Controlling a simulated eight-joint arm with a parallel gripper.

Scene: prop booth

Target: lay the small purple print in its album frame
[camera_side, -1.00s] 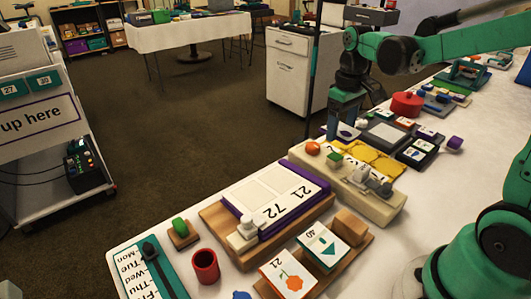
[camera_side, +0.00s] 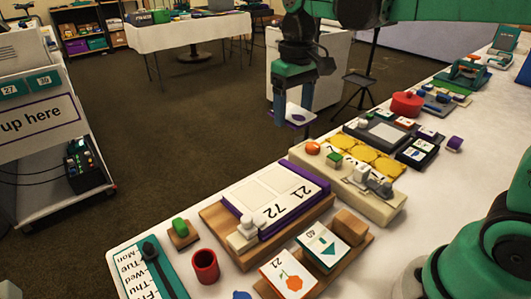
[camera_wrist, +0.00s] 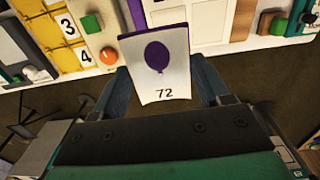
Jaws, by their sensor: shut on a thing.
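The small purple print, a white card with a purple balloon and the number 72 (camera_wrist: 165,57), is held at its sides by my gripper (camera_wrist: 160,82) in the wrist view. In the side view the print (camera_side: 299,114) shows as a thin pale plate under my gripper (camera_side: 292,112), which is shut on it, raised beyond the table's far edge. The album (camera_side: 322,183) is a purple-edged board on a wooden base, with two pale empty recesses marked 21 and 72. The recess above 72 (camera_side: 249,196) is the left one. The print is well apart from the album.
A cream box with yellow round-cornered panels (camera_side: 367,160) and an orange knob (camera_side: 312,148) stands right of the album. A white knobbed piece (camera_side: 243,236) sits at the album's near left corner. Two picture cards, a flower (camera_side: 289,275) and an arrow (camera_side: 321,246), lie in front.

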